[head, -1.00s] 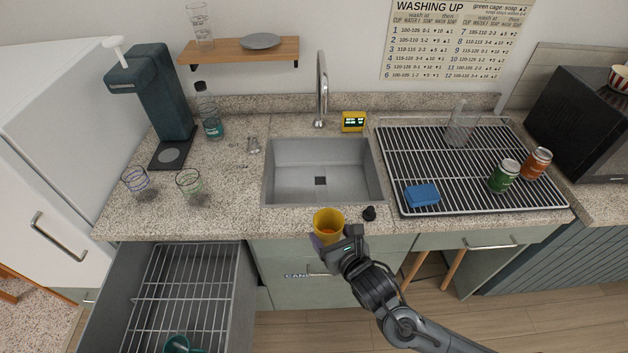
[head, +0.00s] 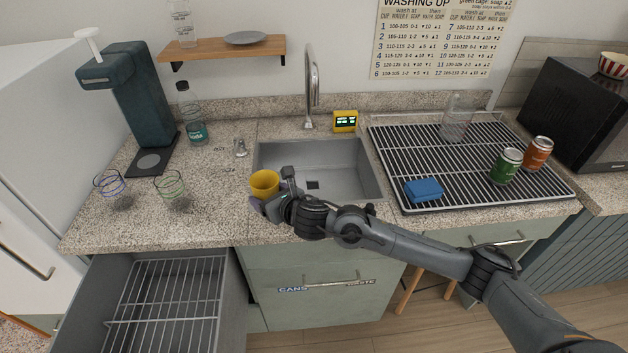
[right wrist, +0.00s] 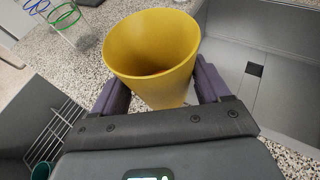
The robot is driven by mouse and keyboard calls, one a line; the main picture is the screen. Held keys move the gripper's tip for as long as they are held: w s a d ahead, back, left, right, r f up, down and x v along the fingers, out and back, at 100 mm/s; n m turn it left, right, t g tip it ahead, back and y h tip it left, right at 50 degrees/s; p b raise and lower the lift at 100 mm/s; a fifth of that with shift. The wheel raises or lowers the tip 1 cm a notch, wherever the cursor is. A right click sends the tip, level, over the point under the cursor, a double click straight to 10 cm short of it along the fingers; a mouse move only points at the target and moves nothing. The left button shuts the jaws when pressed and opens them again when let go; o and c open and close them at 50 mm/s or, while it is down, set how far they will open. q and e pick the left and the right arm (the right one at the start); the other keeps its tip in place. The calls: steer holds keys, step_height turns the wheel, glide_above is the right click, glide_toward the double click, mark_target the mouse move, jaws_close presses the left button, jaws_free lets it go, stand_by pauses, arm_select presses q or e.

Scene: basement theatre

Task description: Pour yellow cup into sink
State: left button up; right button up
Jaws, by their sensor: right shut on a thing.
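The yellow cup (head: 265,183) is held upright or nearly so by my right gripper (head: 268,201), at the front left corner of the sink. In the right wrist view the yellow cup (right wrist: 152,62) sits between the two purple fingers of the right gripper (right wrist: 160,92), its mouth open towards the camera. A darker orange-brown patch shows inside; I cannot tell clearly whether it is liquid. The grey sink (head: 345,183) is just right of the cup, with its dark square drain. It also shows in the right wrist view (right wrist: 285,45). My left gripper is not in view.
The tall faucet (head: 310,90) rises behind the sink. A drying rack (head: 400,155) with a blue sponge (head: 423,190) and cans is on the right. An open drawer (head: 235,300) is below left.

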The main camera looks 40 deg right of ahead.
steer(key=w+d+f+m+h+b, duration=0.1)
steer(key=w+d+f+b, duration=0.2)
steer(key=d, duration=0.3)
steer(key=shift+w+d+h+b, duration=0.3)
steer(key=shift+w+b, duration=0.1)
steer(key=shift+b, duration=0.1)
steer(key=shift+r, duration=0.1)
